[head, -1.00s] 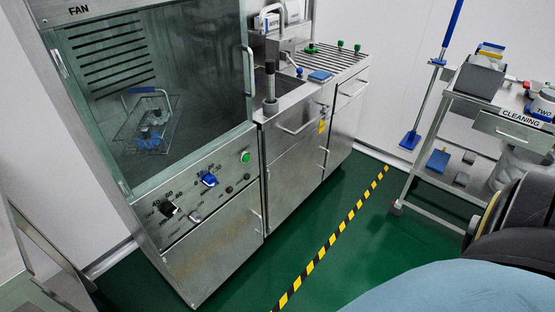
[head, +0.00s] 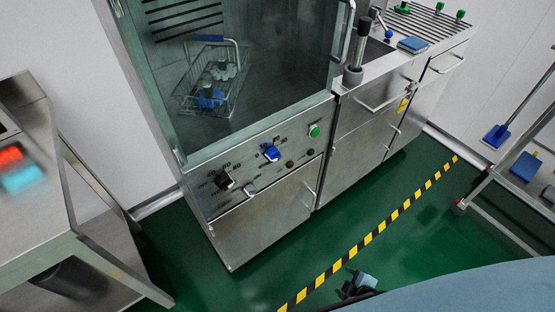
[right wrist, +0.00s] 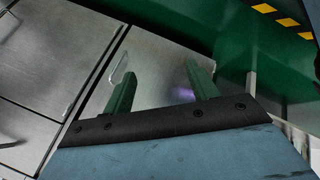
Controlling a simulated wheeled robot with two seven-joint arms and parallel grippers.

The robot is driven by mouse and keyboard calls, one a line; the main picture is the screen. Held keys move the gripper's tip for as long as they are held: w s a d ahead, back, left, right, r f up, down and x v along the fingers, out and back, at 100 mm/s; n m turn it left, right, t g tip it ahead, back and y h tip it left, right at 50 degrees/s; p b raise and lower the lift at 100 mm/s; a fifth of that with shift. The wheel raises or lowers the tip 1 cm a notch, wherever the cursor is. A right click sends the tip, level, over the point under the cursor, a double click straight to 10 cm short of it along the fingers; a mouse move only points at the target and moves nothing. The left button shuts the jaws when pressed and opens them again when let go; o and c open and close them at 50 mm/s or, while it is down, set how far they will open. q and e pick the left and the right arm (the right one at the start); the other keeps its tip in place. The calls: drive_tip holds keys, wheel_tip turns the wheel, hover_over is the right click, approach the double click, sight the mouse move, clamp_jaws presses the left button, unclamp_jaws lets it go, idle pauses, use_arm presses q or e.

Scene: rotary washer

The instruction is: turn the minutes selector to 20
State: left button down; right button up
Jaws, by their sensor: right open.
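The washer's front panel (head: 299,135) carries a blue knob (head: 270,152) with marks around it and a black knob (head: 224,181) with numbers around it. The print is too small to tell surely which is the minutes selector, and its setting is not readable. My right gripper (head: 360,284) is low at the bottom of the head view, over the floor and well apart from the panel. In the right wrist view its two green fingers (right wrist: 161,85) are spread with nothing between them. My left gripper is not in view.
A small grey knob (head: 249,189), dark buttons and a green button (head: 314,130) share the panel. The glass door (head: 260,75) above shows a wire basket (head: 212,85) inside. A steel table (head: 50,190) stands at left. Green floor before the washer is clear.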

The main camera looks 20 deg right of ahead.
drive_tip(key=w+r+n+t+b, duration=0.1)
drive_tip(key=w+r+n+t, duration=0.3)
drive_tip(key=w, duration=0.4)
drive_tip(key=n+t+y+b, duration=0.45)
drive_tip(key=n+y, duration=0.35)
drive_tip(key=n, duration=0.8)
approach(278, 159)
drive_tip(key=x, duration=0.7)
drive_tip(key=shift+w+a+f+b, duration=0.1)
drive_tip(key=shift+w+a+b, duration=0.1)
drive_tip(key=shift+w+b, duration=0.1)
drive_tip(key=shift+x, duration=0.85)
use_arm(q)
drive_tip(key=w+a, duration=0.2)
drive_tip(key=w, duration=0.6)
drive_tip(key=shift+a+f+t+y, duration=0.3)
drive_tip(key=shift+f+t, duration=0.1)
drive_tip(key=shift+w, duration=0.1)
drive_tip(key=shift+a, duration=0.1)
use_arm(e)
drive_tip(key=c, duration=0.9)
